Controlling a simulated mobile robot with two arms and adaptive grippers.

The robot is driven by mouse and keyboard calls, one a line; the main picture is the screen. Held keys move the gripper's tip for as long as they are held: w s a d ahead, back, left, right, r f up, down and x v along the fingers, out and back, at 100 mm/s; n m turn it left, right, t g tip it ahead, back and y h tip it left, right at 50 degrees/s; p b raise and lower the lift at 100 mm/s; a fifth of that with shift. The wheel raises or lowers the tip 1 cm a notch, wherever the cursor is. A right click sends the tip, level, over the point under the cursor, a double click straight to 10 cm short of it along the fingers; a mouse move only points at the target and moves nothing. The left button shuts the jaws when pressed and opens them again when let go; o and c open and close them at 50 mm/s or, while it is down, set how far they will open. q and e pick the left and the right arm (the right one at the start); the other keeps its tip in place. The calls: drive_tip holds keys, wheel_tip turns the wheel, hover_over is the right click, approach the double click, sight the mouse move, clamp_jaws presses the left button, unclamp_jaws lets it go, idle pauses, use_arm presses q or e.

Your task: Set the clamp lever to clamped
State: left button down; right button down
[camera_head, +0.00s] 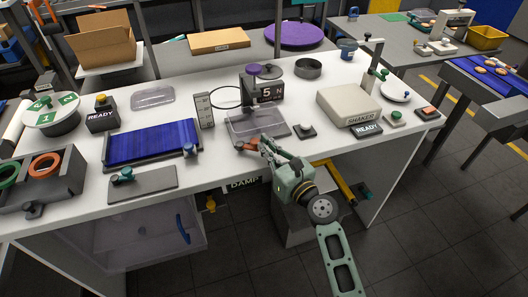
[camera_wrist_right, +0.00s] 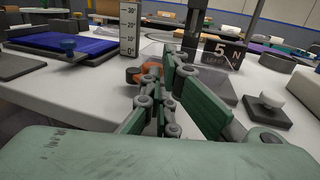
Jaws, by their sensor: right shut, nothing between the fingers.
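A small orange part (camera_head: 250,146), which looks like the clamp lever, sits at the front of the clear plate (camera_head: 272,129) of the 5 N device (camera_head: 267,93). In the right wrist view the orange part (camera_wrist_right: 149,70) shows just left of my fingers and is partly covered by them. My right gripper (camera_head: 265,142) is shut and empty, at the right side of the orange part. Whether it touches the part, and the lever's exact setting, I cannot tell. My left gripper is not in view.
A grey angle scale (camera_head: 204,111) stands left of the device, beside a blue mat (camera_head: 150,145). A small knob on a dark base (camera_head: 305,131) and the beige shaker (camera_head: 348,104) stand to the right. The table's front edge runs under my right arm.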

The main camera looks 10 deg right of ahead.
drive_tip(key=shift+w+d, duration=0.15)
drive_tip(key=shift+w+d+f+n+g+y+b, duration=0.1)
drive_tip(key=shift+w+d+n+g+y+b, duration=0.2)
drive_tip(key=shift+n+g+y+b, duration=0.35)
drive_tip(key=shift+w+d+f+n+g+y+b, duration=0.15)
drive_tip(key=shift+w+n+g+y+b, duration=0.35)
drive_tip(key=shift+y, duration=0.45)
drive_tip(key=shift+w+d+r+n+y, duration=0.1)
drive_tip(key=shift+r+n+y, duration=0.05)
drive_tip(key=shift+n+y, duration=0.15)
drive_tip(key=shift+w+r, duration=0.1)
drive_tip(key=shift+w, duration=0.3)
drive_tip(key=shift+w+d, duration=0.1)
